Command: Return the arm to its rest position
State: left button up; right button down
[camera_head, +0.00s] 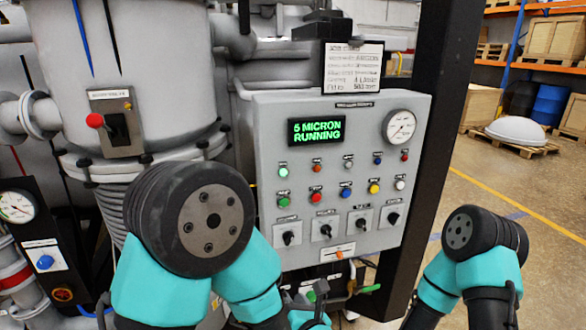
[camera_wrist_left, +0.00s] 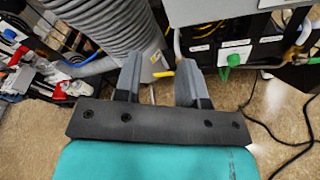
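My left gripper (camera_wrist_left: 158,82) shows in the left wrist view with its two grey fingers apart and nothing between them. It points down over the floor, with a ribbed grey hose beyond the fingers on the left and dark equipment on the right. In the head view my left arm's large joint covers the lower left of the control panel (camera_head: 412,112), and the wrist is low in front, below the panel. My right arm shows at the lower right; its gripper is not in sight.
The panel carries a green display (camera_head: 316,130) reading "5 MICRON RUNNING", several buttons, knobs and a gauge (camera_head: 399,127). The vacuum vessel (camera_head: 150,50) with a switch box (camera_head: 117,122) stands left. A black post (camera_head: 440,100) rises right of the panel. Open floor lies at right.

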pick_arm(q)
jog(key=s+a+f+n+g+y, duration=0.25)
jog(key=a+f+n+g, duration=0.55)
jog(key=a+f+g, duration=0.45)
jog(key=s+a+f+n+g+h, duration=0.2)
jog(key=s+f+n+g+h, duration=0.2)
jog(key=s+f+n, duration=0.25)
jog(key=s+a+f+n+g+h, duration=0.35)
jog(key=s+f+n+h, duration=0.2)
jog(key=n, duration=0.25)
jog(key=w+a+f+n+t+h, duration=0.1)
jog(key=a+f+n+t, duration=0.1)
jog(key=n, duration=0.6)
jog(key=w+a+f+n+t+h, duration=0.2)
jog(key=f+n+t, duration=0.2)
jog(key=n, duration=0.4)
jog(key=shift+w+a+f+n, duration=0.25)
jog(key=shift+a+f+n, duration=0.1)
jog(key=shift+a+f, duration=0.05)
